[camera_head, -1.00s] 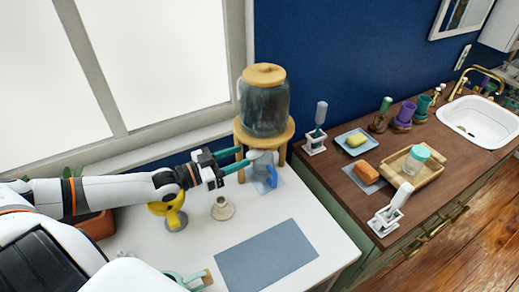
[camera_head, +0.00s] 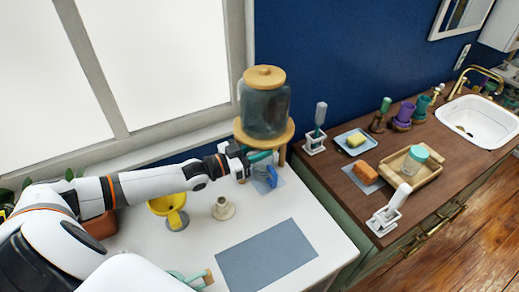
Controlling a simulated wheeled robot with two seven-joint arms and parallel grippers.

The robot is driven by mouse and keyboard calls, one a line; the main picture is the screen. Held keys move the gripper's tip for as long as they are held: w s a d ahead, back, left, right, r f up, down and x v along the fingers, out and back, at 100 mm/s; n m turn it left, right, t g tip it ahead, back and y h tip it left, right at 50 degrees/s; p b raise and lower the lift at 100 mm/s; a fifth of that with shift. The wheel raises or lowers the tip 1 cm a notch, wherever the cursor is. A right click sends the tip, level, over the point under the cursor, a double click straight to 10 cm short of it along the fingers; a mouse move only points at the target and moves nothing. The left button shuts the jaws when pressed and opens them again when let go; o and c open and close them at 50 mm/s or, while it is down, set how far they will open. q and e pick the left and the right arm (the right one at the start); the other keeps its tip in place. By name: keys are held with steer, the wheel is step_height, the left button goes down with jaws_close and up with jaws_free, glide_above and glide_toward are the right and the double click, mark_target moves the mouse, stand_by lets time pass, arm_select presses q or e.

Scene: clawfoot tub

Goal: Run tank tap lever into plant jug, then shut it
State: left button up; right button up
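The tank (camera_head: 264,110) is a dark glass vessel with a wooden lid, on a round wooden stand (camera_head: 276,139) at the back of the white table. My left gripper (camera_head: 262,158) is at the front of the tank, just below the stand's top, and hides the tap and its lever. Its teal fingers overlap there, so I cannot tell their gap or contact. Below it, a small jug-like vessel with a blue part (camera_head: 271,177), perhaps the plant jug, stands on a grey-blue mat (camera_head: 278,182). Its upper part is partly hidden. My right gripper is not in view.
A yellow vessel (camera_head: 166,205) and a cream holder (camera_head: 222,208) stand left of the jug. A grey-blue mat (camera_head: 266,255) lies bare in front. A teal item with a wooden end (camera_head: 208,277) is at the table's near edge. A wooden counter (camera_head: 345,190) stands right.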

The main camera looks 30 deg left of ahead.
arm_select(q)
jaws_close()
steer(key=shift+f+t+b, duration=0.4)
steer(key=shift+f+b, duration=0.1)
steer(key=shift+b, duration=0.65)
steer(key=shift+h+b, duration=0.3)
steer(key=shift+r, duration=0.2)
steer(key=shift+o, duration=1.9)
jaws_free()
